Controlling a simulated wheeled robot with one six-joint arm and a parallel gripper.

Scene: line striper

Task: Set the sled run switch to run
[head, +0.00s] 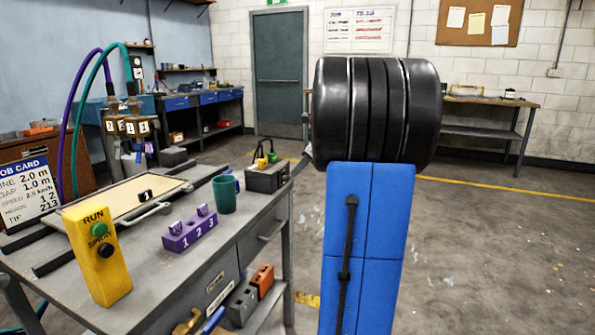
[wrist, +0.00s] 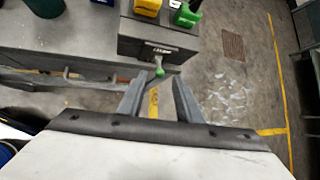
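A yellow control box (head: 97,254) lettered RUN and SPRAY stands on the bench at the left, with a green knob (head: 98,229) by RUN and a black one below. A dark grey box (head: 268,179) sits at the bench's far right corner; it also shows in the wrist view (wrist: 158,41). On its front are a small unreadable label and a lever with a green tip (wrist: 160,72). Which one is the sled run switch, I cannot tell for sure. My gripper (wrist: 160,82) is open and empty, its fingertips on either side of the green tip, with no visible contact.
A green mug (head: 225,194) and a purple block numbered 1 2 3 (head: 190,231) stand on the bench. A job card (head: 28,187) is at the left. Open floor lies to the right.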

